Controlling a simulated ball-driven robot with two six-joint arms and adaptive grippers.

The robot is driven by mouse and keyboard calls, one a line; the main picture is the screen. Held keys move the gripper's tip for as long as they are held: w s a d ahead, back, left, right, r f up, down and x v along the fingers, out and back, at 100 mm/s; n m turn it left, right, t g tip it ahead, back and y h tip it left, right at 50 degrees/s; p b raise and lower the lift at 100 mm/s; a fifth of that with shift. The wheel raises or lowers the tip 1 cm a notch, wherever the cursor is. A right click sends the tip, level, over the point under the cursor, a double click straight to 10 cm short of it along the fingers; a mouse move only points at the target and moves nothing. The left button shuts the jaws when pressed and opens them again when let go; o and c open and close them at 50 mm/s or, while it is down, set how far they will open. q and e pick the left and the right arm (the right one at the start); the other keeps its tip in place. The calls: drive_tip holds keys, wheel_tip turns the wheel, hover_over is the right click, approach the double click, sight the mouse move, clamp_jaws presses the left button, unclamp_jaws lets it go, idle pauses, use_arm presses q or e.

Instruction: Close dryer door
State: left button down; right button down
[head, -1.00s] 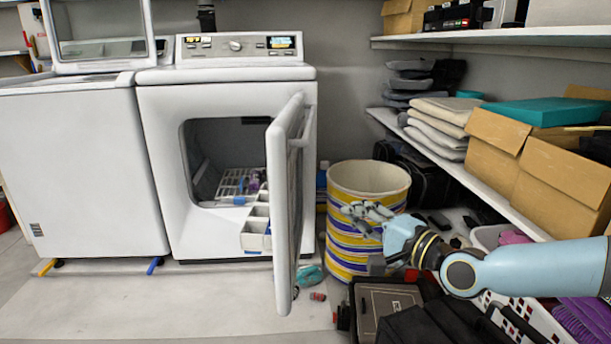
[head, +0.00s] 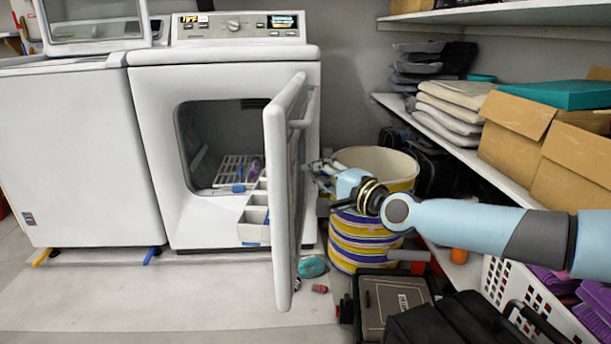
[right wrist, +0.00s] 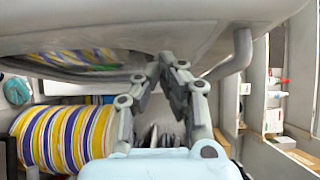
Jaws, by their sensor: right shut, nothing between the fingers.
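The white dryer (head: 225,75) stands in the middle of the head view. Its door (head: 280,190) is hinged at the right and stands wide open toward me. In the right wrist view the gripper (right wrist: 170,75) is shut and empty, with the door's surface (right wrist: 120,42) just beyond the fingertips. I cannot tell if they touch it. My left gripper is not in view.
A striped barrel (head: 365,235) stands right of the door, behind my right arm. A white washer (head: 75,150) is at the left. Black cases (head: 390,300), a white basket (head: 525,295) and shelves with boxes (head: 510,130) crowd the right. The floor in front of the dryer is mostly clear.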

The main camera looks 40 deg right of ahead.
drive_tip(key=shift+w+a+r, duration=0.1)
drive_tip(key=shift+w+a, duration=0.7)
drive_tip(key=shift+w, duration=0.1)
